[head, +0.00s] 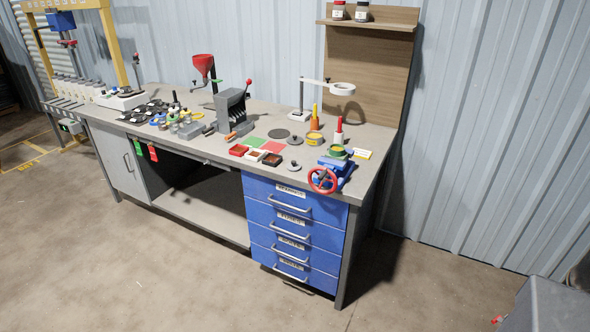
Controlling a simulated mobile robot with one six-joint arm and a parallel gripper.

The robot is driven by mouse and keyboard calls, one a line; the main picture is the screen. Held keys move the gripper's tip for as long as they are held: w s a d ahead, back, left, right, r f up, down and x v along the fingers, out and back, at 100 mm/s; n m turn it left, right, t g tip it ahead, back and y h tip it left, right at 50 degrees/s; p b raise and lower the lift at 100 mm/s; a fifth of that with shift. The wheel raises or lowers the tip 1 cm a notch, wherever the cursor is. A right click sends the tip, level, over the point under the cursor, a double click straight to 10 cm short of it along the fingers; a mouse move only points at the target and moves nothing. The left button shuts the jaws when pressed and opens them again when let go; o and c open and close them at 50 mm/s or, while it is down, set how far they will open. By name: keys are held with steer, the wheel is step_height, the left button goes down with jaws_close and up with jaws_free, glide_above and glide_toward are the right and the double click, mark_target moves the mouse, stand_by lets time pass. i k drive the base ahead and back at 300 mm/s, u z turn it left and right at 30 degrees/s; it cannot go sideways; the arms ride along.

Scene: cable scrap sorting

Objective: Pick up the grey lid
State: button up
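Two small grey round pieces with knobs, either of which could be the grey lid, lie on the workbench. One grey lid-like piece (293,167) is near the front edge, above the blue drawers. The other lid-like piece (295,140) lies farther back, beside a yellow-topped round tin (314,138). I cannot tell which one is the grey lid. Both appear to rest flat with nothing on top of them. My gripper is not in view.
The workbench (215,94) stands against a corrugated wall. A blue vise with a red handwheel (322,180) is at its front right corner. Red and dark trays (271,160), a lever press (231,108) and a ring lamp (342,88) crowd the top. The concrete floor in front is clear.

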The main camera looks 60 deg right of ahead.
mark_target(293, 165)
steer(key=i, duration=0.9)
steer(key=u, duration=0.05)
